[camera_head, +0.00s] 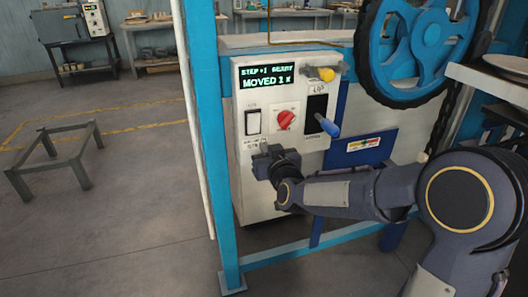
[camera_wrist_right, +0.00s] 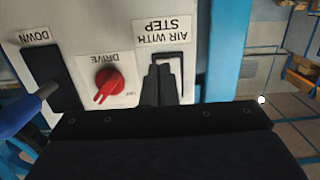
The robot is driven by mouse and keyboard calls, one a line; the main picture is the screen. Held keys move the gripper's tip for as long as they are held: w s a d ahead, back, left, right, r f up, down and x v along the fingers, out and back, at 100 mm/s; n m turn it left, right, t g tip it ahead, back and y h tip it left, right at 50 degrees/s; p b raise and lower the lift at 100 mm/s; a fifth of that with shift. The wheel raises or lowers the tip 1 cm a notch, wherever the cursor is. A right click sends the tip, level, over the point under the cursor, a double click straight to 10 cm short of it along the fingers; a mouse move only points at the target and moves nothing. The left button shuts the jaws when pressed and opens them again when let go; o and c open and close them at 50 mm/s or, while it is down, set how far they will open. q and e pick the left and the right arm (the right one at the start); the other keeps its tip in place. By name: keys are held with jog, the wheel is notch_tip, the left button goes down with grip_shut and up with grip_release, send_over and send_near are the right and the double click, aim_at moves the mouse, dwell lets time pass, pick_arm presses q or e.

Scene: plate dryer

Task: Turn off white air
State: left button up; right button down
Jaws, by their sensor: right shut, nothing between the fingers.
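The white air switch (camera_head: 253,122) is a white rocker in a black frame at the left of the control panel. In the right wrist view, upside down, its frame (camera_wrist_right: 180,66) sits by the label "AIR WITH STEP", partly hidden by my fingers. My right gripper (camera_head: 263,152) is shut and empty, just below the switch in the head view. In the wrist view its fingertips (camera_wrist_right: 160,70) overlap the switch; I cannot tell whether they touch it. My left gripper is not in view.
A red drive knob (camera_head: 286,120) is beside the switch, then a blue-handled lever (camera_head: 328,125) in a black slot. A yellow knob (camera_head: 325,74) and a display (camera_head: 266,77) reading "MOVED 1" are above. A blue post (camera_head: 208,130) stands left of the panel, a blue wheel (camera_head: 415,45) to the right.

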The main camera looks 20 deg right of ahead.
jog(key=s+f, duration=0.1)
jog(key=s, duration=0.8)
jog(key=shift+s+d+f, duration=0.2)
jog(key=shift+f, duration=0.15)
jog(key=s+d+f+m+g+y, duration=0.15)
jog(key=s+g, duration=0.25)
jog(key=s, duration=0.5)
jog(key=s+f+g+y, duration=0.1)
jog(key=s+f+g, duration=0.2)
jog(key=s, duration=0.6)
jog(key=s+d+f+m+g+y, duration=0.1)
jog(key=s+f+g, duration=0.25)
jog(key=s, duration=0.45)
notch_tip(320, 180, up, 18)
jog(key=p, duration=1.7)
jog(key=shift+s+a+g+p, duration=0.25)
jog(key=shift+s+g+p, duration=0.1)
jog(key=shift+s+g, duration=0.1)
